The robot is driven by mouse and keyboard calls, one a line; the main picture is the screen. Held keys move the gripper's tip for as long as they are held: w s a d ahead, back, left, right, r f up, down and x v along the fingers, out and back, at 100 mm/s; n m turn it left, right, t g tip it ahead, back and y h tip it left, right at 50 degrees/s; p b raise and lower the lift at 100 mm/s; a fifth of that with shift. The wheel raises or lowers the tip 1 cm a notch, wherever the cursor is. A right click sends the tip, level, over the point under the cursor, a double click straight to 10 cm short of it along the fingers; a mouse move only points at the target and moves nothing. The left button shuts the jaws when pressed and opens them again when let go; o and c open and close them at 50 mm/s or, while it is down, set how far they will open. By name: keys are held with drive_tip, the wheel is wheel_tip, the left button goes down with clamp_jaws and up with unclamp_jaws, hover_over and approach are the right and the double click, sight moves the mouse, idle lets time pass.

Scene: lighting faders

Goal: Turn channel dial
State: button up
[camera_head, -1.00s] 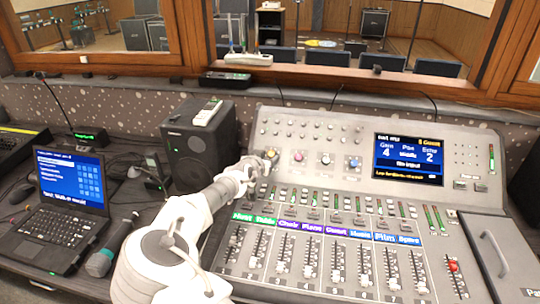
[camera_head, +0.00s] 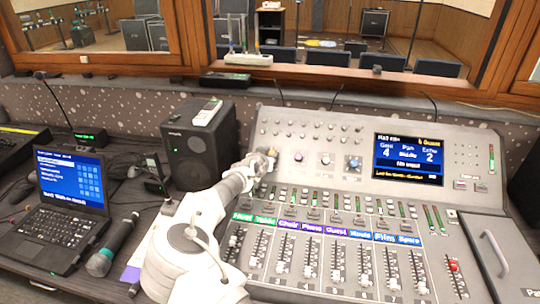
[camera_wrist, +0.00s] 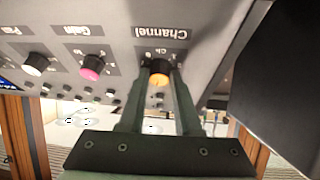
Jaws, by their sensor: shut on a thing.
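The mixing console (camera_head: 340,205) stands on the desk, with a row of large dials near its top left. The channel dial, with an orange-yellow cap, is in the wrist view (camera_wrist: 159,78) under an upside-down "Channel" label. My gripper (camera_wrist: 160,85) is shut on this dial, one finger on each side. In the head view my gripper (camera_head: 266,160) reaches the leftmost dial and largely covers it. The console screen (camera_head: 409,160) reads Gain 4, Pan Middle, Echo 2.
A black speaker (camera_head: 197,145) stands close to the left of my gripper. A laptop (camera_head: 70,200) and a microphone (camera_head: 110,245) lie left of my arm.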

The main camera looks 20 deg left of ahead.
clamp_jaws()
drive_tip(key=shift+f+m+h+b, duration=0.2)
drive_tip(key=shift+m+h+b, duration=0.1)
drive_tip(key=shift+b, duration=0.55)
